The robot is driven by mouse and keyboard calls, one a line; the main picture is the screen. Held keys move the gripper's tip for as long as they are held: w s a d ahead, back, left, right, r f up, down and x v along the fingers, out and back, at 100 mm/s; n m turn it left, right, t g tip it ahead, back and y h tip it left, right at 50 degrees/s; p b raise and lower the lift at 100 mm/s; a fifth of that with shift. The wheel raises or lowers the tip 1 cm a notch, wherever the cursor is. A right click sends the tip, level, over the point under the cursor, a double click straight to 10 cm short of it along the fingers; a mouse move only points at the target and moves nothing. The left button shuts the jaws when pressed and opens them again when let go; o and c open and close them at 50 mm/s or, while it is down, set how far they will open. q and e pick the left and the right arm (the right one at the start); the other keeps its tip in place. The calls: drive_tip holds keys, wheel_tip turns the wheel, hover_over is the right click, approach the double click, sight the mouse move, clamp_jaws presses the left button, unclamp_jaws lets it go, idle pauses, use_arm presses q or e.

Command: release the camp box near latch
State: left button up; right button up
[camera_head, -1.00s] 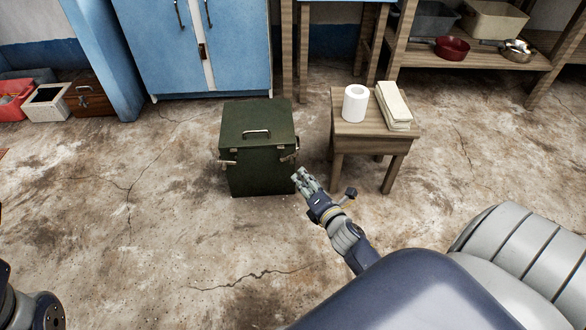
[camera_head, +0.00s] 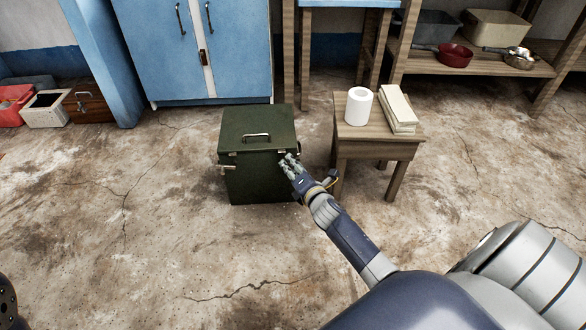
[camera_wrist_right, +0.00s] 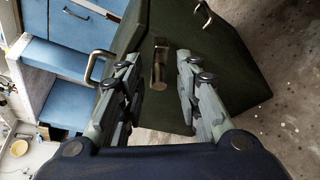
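The dark green camp box (camera_head: 258,178) stands on the floor, lid shut, with a metal handle (camera_head: 256,137) on top. My right gripper (camera_head: 289,161) is at the box's right front corner and hides the latch there. In the right wrist view, that latch (camera_wrist_right: 159,66) sits between the open fingers of my right gripper (camera_wrist_right: 160,84), with a gap visible on each side. The camp box (camera_wrist_right: 222,75) fills the view behind it. My left gripper is out of view.
A small wooden stool (camera_head: 378,145) stands close to the right of the box, holding a white paper roll (camera_head: 359,106) and folded cloths (camera_head: 397,107). A blue cabinet (camera_head: 165,60) stands behind. The floor in front and to the left is clear.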

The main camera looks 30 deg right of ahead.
clamp_jaws()
drive_tip(key=shift+s+d+f, duration=0.2)
drive_tip(key=shift+f, duration=0.1)
idle(0.9)
unclamp_jaws()
drive_tip(key=shift+d, duration=0.1)
drive_tip(key=shift+r, duration=0.2)
drive_tip(key=v, duration=1.2)
drive_tip(key=shift+a, duration=0.2)
